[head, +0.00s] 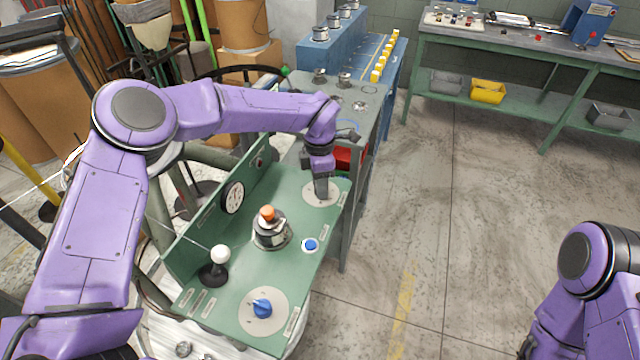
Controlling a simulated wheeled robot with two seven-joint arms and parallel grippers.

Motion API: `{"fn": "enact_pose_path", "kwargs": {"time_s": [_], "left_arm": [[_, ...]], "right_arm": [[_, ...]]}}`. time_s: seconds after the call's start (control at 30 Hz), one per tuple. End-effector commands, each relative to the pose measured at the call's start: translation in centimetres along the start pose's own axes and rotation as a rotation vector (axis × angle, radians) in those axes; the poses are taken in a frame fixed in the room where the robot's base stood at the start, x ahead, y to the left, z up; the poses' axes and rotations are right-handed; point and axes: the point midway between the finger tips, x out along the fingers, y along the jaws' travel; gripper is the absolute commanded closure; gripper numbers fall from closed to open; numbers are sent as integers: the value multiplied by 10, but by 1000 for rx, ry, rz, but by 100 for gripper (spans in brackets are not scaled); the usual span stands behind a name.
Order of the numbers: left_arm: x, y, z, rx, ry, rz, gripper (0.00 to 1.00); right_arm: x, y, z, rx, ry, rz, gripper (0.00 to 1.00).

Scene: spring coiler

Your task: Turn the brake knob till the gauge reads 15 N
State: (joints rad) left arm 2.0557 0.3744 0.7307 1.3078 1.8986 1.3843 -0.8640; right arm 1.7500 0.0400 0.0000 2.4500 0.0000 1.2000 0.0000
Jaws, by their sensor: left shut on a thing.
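A green control panel (222,284) stands in the middle. A round white gauge (233,197) with a dark rim is on its upright back plate; its reading is too small to tell. My left gripper (321,190) points down at a pale round dial plate (308,194) at the panel's far right end. It is shut on a knob there, which the fingers hide. A second knob, blue (262,308), sits on another pale dial plate (277,316) at the near end. The labels are unreadable, so I cannot tell which knob is the brake by name. My right gripper is out of view.
Between the dials stand an orange-topped metal unit (270,233) and a blue button (310,244). A white-balled lever (220,254) stands at the left. A red box (345,157) is just behind my left gripper. A green workbench (520,50) is far right.

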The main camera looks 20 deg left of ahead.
Motion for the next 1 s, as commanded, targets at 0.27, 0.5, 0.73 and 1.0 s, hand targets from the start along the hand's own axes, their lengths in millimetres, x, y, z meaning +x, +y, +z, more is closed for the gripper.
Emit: {"fn": "enact_pose_path", "kwargs": {"time_s": [0.27, 0.5, 0.73, 1.0], "left_arm": [[2, 0, 0, -247, -17, 0, 95], [1, 0, 0, -433, -28, 0, 95], [0, 0, 0, -555, -36, 0, 95], [0, 0, -1, -622, -40, 1, 95]], "right_arm": [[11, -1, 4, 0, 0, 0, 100], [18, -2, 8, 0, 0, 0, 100], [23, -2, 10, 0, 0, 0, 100], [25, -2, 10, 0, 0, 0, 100]]}}
